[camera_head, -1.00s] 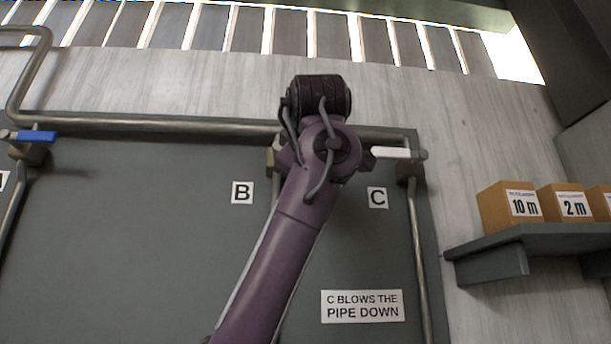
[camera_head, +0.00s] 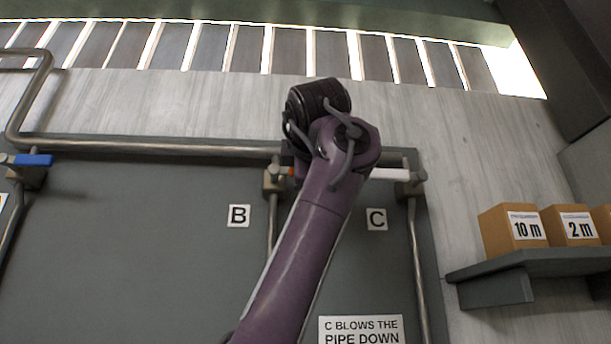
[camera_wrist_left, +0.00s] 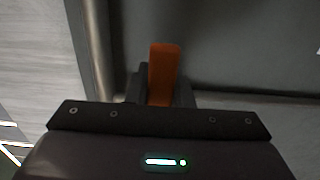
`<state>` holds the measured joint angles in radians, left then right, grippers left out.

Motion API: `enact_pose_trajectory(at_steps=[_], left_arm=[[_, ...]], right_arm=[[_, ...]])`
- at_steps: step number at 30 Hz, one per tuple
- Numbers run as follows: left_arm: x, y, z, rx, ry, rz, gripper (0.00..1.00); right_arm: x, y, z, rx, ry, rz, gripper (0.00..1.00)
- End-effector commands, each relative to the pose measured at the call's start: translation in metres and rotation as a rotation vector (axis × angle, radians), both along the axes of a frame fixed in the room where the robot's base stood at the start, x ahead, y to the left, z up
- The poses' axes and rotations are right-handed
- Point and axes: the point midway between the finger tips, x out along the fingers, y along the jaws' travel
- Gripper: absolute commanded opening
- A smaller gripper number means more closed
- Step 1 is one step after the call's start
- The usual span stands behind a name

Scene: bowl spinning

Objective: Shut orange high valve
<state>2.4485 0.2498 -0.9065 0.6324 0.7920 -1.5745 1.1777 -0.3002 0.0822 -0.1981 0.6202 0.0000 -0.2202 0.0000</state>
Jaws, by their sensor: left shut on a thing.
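The orange valve handle (camera_wrist_left: 164,65) stands upright in the left wrist view, between the dark fingers of my left gripper (camera_wrist_left: 161,88). The gripper is shut on it. In the head view, only a sliver of orange (camera_head: 291,171) shows beside the valve body (camera_head: 273,180) above label B. My purple arm covers the rest of the handle and the gripper's fingers there. My right gripper is in neither view.
A blue valve handle (camera_head: 34,160) is at the left and a white handle (camera_head: 390,174) right of my arm, above label C (camera_head: 376,219). Pipes run along the grey panel (camera_head: 130,250). A shelf (camera_head: 530,262) with boxes juts out at the right.

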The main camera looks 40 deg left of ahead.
Motion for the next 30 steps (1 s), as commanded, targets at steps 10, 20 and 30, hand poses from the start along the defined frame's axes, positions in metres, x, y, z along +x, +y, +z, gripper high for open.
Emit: enact_pose_trajectory(at_steps=[10, 20, 30], left_arm=[[-0.0008, 0.0002, 0.0014, -0.01, -0.015, 0.0, 0.0], [-0.0009, 0.0002, 0.0014, -0.008, -0.013, 0.0, 0.42], [-0.0062, -0.0072, -0.0002, -0.005, -0.012, -0.001, 0.42]], right_arm=[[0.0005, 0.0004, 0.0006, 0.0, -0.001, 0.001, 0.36], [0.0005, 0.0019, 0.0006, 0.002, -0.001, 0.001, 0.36], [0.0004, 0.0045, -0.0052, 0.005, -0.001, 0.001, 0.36]])
